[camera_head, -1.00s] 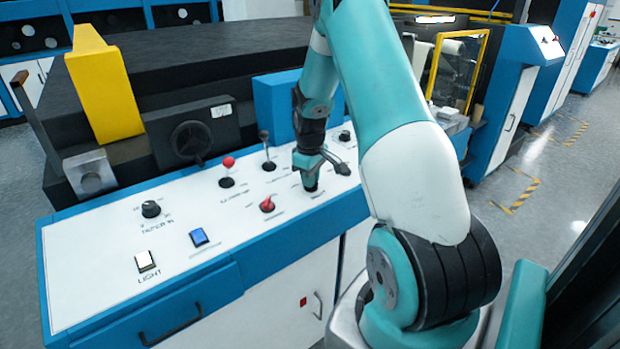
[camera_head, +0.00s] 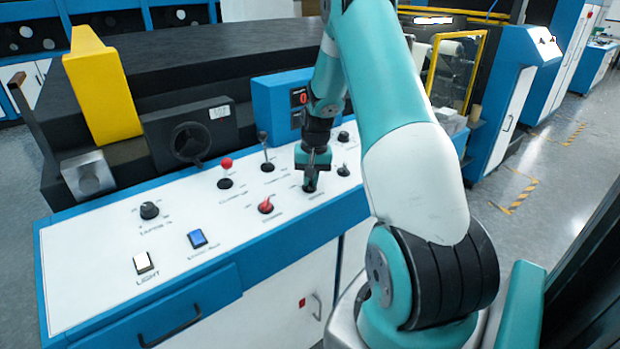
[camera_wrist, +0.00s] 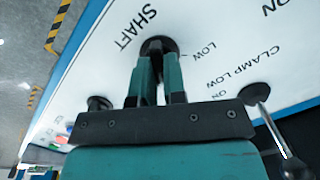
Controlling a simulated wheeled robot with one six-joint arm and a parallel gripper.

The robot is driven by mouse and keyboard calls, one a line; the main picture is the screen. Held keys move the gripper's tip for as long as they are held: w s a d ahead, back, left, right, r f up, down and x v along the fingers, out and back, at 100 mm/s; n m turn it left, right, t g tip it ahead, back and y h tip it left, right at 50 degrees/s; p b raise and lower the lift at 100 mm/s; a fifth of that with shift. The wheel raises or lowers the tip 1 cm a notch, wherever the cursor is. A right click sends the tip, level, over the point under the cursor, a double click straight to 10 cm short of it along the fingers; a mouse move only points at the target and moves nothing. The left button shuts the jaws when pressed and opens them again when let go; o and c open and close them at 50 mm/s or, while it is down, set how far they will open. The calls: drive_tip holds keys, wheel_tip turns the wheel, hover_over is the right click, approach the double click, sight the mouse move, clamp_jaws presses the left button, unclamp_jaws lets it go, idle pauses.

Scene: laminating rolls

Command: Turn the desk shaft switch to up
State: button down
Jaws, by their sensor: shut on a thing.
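The shaft switch (camera_wrist: 158,46) is a round black knob on the white desk panel, beside the printed word SHAFT and a LOW mark in the wrist view. In the head view the switch (camera_head: 310,187) is mostly covered by my gripper. My gripper (camera_wrist: 160,66) points down at the panel with both fingers on the knob, shut on it. It also shows in the head view (camera_head: 311,178). The fingers hide most of the knob, so I cannot tell which mark it points to.
A lever marked CLAMP LOW (camera_wrist: 257,95) stands close beside the gripper. The panel also carries a red switch (camera_head: 266,206), a red-topped lever (camera_head: 226,165), a black-handled lever (camera_head: 266,150), a blue button (camera_head: 198,239) and a white LIGHT switch (camera_head: 143,262).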

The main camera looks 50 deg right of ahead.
drive_tip(key=shift+s+f+m, duration=0.2)
drive_tip(key=shift+f+m, duration=0.05)
drive_tip(key=shift+m, duration=0.85)
drive_tip(key=c, duration=1.2)
unclamp_jaws()
drive_tip(key=shift+a, duration=0.1)
drive_tip(key=shift+w+r, duration=0.1)
drive_tip(key=shift+r, duration=0.05)
drive_tip(key=shift+r, duration=0.25)
drive_tip(key=r, duration=0.5)
drive_tip(key=s+d+r+b, duration=0.1)
drive_tip(key=r, duration=0.5)
drive_tip(key=s+r+b, duration=0.1)
drive_tip(key=r, duration=0.4)
drive_tip(key=shift+d+r, duration=0.2)
drive_tip(key=shift+r, duration=0.1)
drive_tip(key=shift+w, duration=0.1)
